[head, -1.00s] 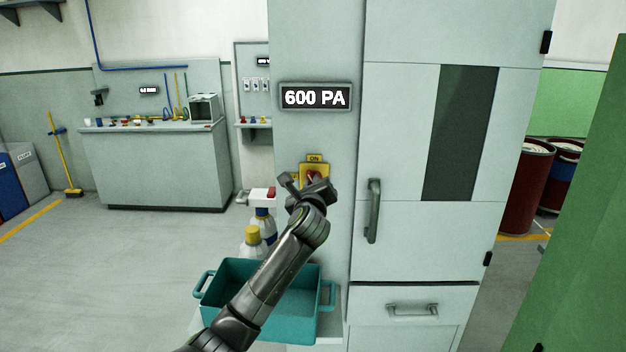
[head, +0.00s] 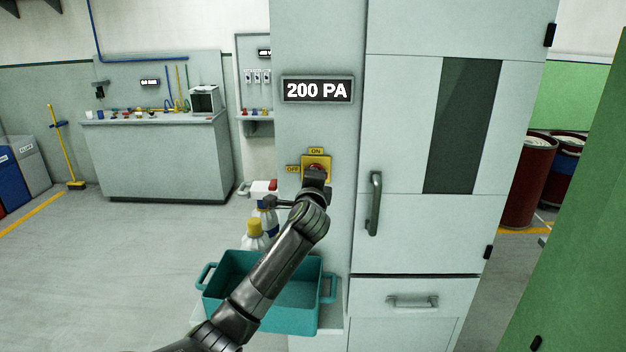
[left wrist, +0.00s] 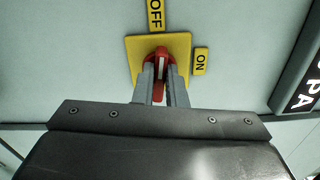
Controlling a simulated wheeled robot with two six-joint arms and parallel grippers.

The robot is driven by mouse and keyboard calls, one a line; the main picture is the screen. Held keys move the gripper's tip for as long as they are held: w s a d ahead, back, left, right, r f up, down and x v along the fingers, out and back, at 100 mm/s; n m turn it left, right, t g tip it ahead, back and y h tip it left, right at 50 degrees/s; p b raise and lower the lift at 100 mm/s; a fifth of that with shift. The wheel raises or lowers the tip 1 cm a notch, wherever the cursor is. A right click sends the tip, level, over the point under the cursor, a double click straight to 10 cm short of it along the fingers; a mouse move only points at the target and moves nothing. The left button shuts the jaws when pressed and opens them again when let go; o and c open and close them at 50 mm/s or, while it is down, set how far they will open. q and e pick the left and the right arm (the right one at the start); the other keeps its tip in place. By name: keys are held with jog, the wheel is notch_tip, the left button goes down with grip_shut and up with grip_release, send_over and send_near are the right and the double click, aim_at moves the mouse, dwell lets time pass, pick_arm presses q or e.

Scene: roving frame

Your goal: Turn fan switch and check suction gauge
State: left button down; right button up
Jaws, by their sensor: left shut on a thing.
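The fan switch has a yellow plate (head: 308,163) on the cabinet's side panel, with an ON label (head: 316,151) above and an OFF label (head: 292,169) at its left. In the left wrist view its red handle (left wrist: 161,60) lies in line with the OFF label (left wrist: 155,14), while the ON label (left wrist: 200,62) is at the side. My left gripper (left wrist: 161,88) is shut on the red handle, its fingers on either side. In the head view the left gripper (head: 316,176) hides most of the handle. The suction gauge (head: 317,90) reads 200 PA. My right gripper is not in view.
The cabinet door handle (head: 374,204) is right of the switch. A green panel (head: 580,230) stands at far right. The floor at left is open.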

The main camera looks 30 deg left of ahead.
pick_arm(q)
jog(key=shift+f+n, duration=0.1)
jog(key=shift+n, duration=0.7)
jog(key=c, duration=1.5)
grip_release()
jog(key=shift+s, duration=0.1)
jog(key=b+v, duration=0.4)
jog(key=v, duration=1.3)
jog(key=shift+d, duration=0.2)
